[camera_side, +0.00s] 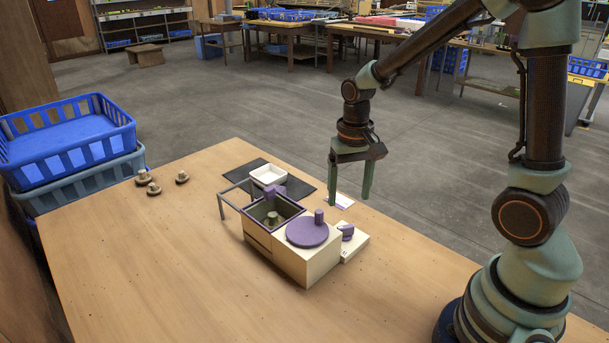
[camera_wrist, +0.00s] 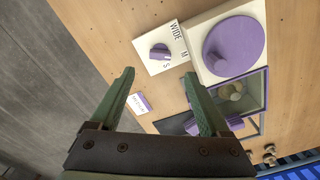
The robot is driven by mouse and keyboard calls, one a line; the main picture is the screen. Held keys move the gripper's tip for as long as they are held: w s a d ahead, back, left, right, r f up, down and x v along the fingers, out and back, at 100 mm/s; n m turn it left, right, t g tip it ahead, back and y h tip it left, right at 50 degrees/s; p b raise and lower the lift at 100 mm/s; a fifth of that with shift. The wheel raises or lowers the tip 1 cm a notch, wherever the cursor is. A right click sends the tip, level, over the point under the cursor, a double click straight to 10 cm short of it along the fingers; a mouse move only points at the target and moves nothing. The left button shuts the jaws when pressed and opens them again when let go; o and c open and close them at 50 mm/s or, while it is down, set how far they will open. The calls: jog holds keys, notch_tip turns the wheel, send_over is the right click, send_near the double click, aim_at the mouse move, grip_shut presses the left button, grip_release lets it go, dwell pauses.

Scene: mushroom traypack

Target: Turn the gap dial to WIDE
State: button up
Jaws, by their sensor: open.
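The gap dial is a small purple knob (camera_side: 346,231) on a cream plate (camera_side: 354,248) at the right side of the machine. In the wrist view the dial (camera_wrist: 160,52) shows on its plate (camera_wrist: 148,67), with WIDE, M and S lettered along one edge. I cannot tell clearly which mark it points to. My gripper (camera_side: 350,198) is open and empty, above the table and beyond the dial in the side view. In the wrist view the dial lies just ahead of the gap between the fingertips (camera_wrist: 159,73), apart from both.
The cream machine (camera_side: 313,268) carries a large purple disc (camera_side: 307,233) with a peg, beside an open hopper holding mushrooms (camera_side: 272,218). A white tray (camera_side: 268,174) sits on a dark mat (camera_side: 236,174). Loose mushrooms (camera_side: 153,188) and blue crates (camera_side: 75,165) are left. The front table is clear.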

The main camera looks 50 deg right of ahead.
aim_at(346, 226)
notch_tip(346, 226, down, 8)
jog(key=shift+f, duration=0.15)
jog(key=shift+c, duration=0.3)
grip_shut()
jog(key=shift+n, duration=0.4)
jog(key=n, duration=1.1)
dwell(0.7)
jog(key=shift+o, duration=0.3)
grip_release()
